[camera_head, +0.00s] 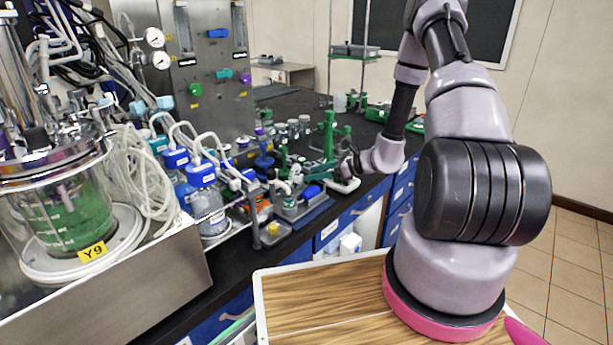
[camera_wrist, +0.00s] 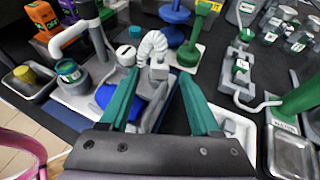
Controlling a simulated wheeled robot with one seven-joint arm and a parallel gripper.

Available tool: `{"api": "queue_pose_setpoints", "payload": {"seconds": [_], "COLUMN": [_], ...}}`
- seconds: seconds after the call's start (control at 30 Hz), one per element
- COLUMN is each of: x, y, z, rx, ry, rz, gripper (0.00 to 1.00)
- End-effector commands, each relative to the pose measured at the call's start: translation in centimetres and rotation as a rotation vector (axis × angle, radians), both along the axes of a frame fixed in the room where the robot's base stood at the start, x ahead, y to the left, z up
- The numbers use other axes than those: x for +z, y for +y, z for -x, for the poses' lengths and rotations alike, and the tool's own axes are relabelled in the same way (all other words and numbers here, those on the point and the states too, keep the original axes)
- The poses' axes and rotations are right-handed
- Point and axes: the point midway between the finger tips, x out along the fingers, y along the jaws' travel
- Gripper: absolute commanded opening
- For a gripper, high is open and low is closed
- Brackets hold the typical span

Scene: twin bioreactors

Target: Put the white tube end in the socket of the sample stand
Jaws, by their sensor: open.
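In the wrist view, a white ribbed tube (camera_wrist: 150,46) bends over between and just beyond my fingertips. A small pale grey block (camera_wrist: 159,70) lies under its right-hand end; I cannot tell whether they are joined. My gripper (camera_wrist: 158,76) is open, with a teal finger on each side and nothing clearly held. In the head view my gripper (camera_head: 351,163) is low over the bench's front part, among small lab items. A grey stand with a light tray (camera_wrist: 75,98) is left of the fingers; I cannot tell for certain whether it is the sample stand. No socket is clearly visible.
A green column (camera_wrist: 190,45) stands just beyond the right finger. A blue round piece (camera_wrist: 118,100) is beside the left finger, partly hidden. A metal tray (camera_wrist: 294,150) is at right. Blue-capped bottles (camera_head: 203,200) and a glass vessel (camera_head: 65,205) crowd the bench's left.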

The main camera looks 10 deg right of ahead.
Motion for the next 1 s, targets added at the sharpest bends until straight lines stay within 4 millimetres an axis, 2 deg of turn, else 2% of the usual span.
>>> {"api": "queue_pose_setpoints", "payload": {"seconds": [0.1, 0.3, 0.5, 0.67, 0.77, 0.87, 1.0], "x": [1.1, 2.5, 3.1, 3.7, 5.9, 9.7, 15.5], "y": [-2.3, -5.1, -6.3, -6.2, -5.4, -4.0, -1.9], "z": [1.3, 3.0, 3.9, 4.0, 4.2, 5.1, 7.5], "rx": [-0.005, -0.003, 0.000, 0.015, 0.079, 0.197, 0.395], "ry": [0.000, -0.001, -0.001, -0.010, -0.046, -0.109, -0.215], "rz": [0.001, 0.001, -0.001, 0.009, 0.049, 0.125, 0.277], "gripper": [0.64, 0.64, 0.64, 0.64, 0.64, 0.64, 0.64]}}
